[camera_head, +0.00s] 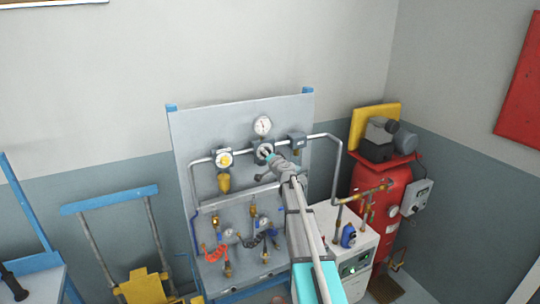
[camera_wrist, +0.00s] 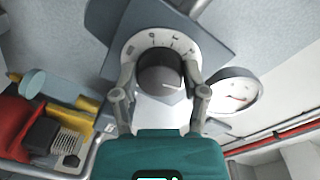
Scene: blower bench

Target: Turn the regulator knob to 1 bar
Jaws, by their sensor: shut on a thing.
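The regulator knob (camera_wrist: 160,72) is dark and round, in front of a white dial plate (camera_wrist: 158,42) with marks and figures too small to read. In the wrist view my gripper (camera_wrist: 161,82) has one finger on each side of the knob and is shut on it. In the head view my gripper (camera_head: 270,157) reaches the regulator in the middle of the upright panel and hides part of it. A round white gauge (camera_head: 262,126) sits just above; it also shows in the wrist view (camera_wrist: 237,94). Its reading is not legible.
A red tank (camera_head: 368,185) with a pump on top and a white cabinet (camera_head: 335,225) stand at the right. A yellow and blue hand truck (camera_head: 110,200) stands at the left.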

